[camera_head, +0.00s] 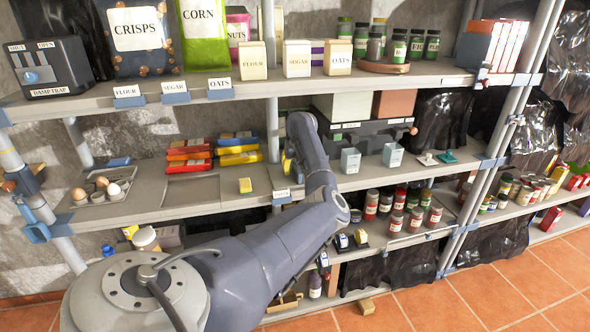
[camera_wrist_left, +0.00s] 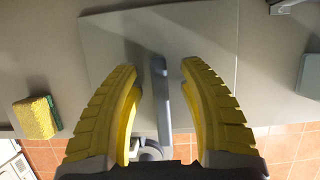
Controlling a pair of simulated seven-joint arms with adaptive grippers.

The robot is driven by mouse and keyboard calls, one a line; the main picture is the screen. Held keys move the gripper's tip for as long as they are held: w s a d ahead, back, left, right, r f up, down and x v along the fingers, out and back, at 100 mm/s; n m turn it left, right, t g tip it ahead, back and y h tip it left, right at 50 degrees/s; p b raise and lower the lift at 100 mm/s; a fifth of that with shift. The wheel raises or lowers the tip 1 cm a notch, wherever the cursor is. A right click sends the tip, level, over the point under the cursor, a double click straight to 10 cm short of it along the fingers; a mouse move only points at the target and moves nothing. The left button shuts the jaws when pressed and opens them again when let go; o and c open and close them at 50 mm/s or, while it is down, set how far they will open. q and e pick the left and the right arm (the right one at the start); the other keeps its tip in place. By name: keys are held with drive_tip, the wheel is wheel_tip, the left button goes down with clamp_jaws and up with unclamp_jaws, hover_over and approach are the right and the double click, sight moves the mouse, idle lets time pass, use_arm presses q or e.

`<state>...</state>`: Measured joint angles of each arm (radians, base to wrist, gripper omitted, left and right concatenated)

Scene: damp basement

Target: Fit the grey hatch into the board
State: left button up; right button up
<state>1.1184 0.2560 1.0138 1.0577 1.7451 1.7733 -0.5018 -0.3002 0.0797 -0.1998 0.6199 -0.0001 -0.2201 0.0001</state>
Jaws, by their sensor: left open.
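My left gripper (camera_wrist_left: 158,72) is open, with its two yellow fingers spread in the left wrist view. A narrow grey bar (camera_wrist_left: 161,95) shows between the fingers, apart from both. I cannot tell whether it is part of the hatch. Under the fingers lies a flat grey panel (camera_wrist_left: 205,35) on the shelf; I cannot tell for sure if it is the board or the hatch. In the head view my left arm hides most of this spot, and only a bit of yellow finger (camera_head: 288,163) shows. A flat grey rectangle (camera_head: 190,191) lies further left on the same shelf. My right gripper is out of view.
A yellow sponge (camera_head: 245,185) lies left of my gripper and also shows in the left wrist view (camera_wrist_left: 36,117). Grey boxes (camera_head: 350,160) stand to the right. Egg tray (camera_head: 103,191) and red and yellow packs (camera_head: 190,160) are at left. The upper shelf (camera_head: 250,85) overhangs.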

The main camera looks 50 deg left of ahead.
use_arm(q)
clamp_jaws()
idle(0.3)
drive_tip(key=shift+r, duration=0.1)
idle(0.4)
